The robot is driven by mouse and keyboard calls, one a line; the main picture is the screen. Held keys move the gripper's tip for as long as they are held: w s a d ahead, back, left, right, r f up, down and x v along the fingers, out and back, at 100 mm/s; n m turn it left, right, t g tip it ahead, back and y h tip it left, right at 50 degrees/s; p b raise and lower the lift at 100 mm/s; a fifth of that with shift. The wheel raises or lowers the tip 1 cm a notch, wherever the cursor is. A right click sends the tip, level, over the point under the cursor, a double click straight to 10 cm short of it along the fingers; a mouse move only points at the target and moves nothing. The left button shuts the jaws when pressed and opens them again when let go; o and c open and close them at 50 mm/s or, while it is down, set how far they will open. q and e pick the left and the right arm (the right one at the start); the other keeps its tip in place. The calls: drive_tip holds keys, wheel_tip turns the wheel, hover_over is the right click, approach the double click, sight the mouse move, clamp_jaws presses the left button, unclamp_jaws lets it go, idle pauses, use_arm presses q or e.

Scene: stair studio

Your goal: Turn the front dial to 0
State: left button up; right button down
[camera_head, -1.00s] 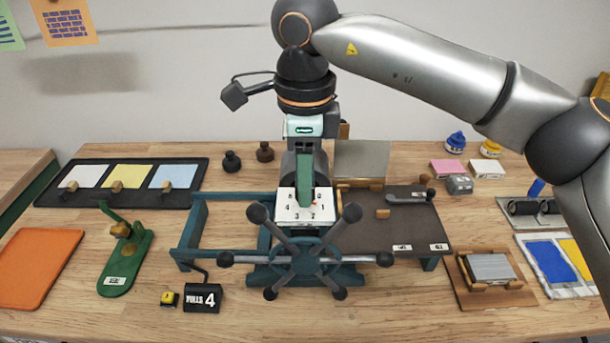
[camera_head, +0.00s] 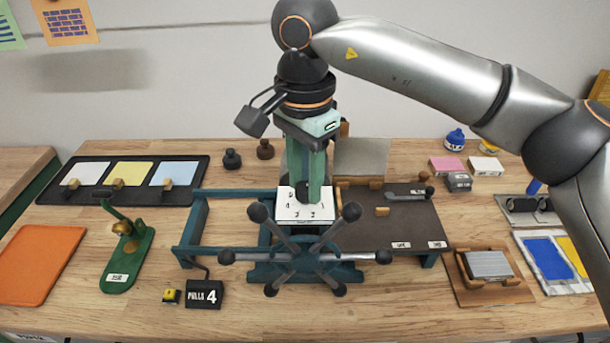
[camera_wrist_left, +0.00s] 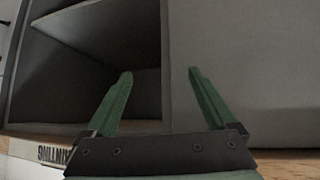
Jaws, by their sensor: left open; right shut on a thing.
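The front dial is on the blue-green press, where a white plate (camera_head: 297,212) with black numbers faces up behind the spoked wheel (camera_head: 305,257). My right gripper (camera_head: 308,196) points straight down over this plate, shut on the dial's dark knob (camera_head: 301,191). Its fingers hide much of the knob and part of the plate, so I cannot read the dial's setting. My left gripper (camera_wrist_left: 160,78) is open and empty in the left wrist view, in front of a grey shelf unit; it is out of the head view.
A black sign reading "PULLS 4" (camera_head: 204,294) stands front left of the press. A green stand (camera_head: 130,260) and orange tray (camera_head: 40,265) lie further left. A dark board (camera_head: 410,220) and wooden block fixture (camera_head: 488,275) are right. The front table strip is mostly clear.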

sight(305, 186)
drive_tip(key=shift+r+n, duration=0.1)
drive_tip(key=shift+n, duration=0.2)
drive_tip(key=c, duration=0.5)
unclamp_jaws()
wheel_tip(305, 186, up, 12)
drive_tip(key=shift+r, duration=0.2)
idle(0.5)
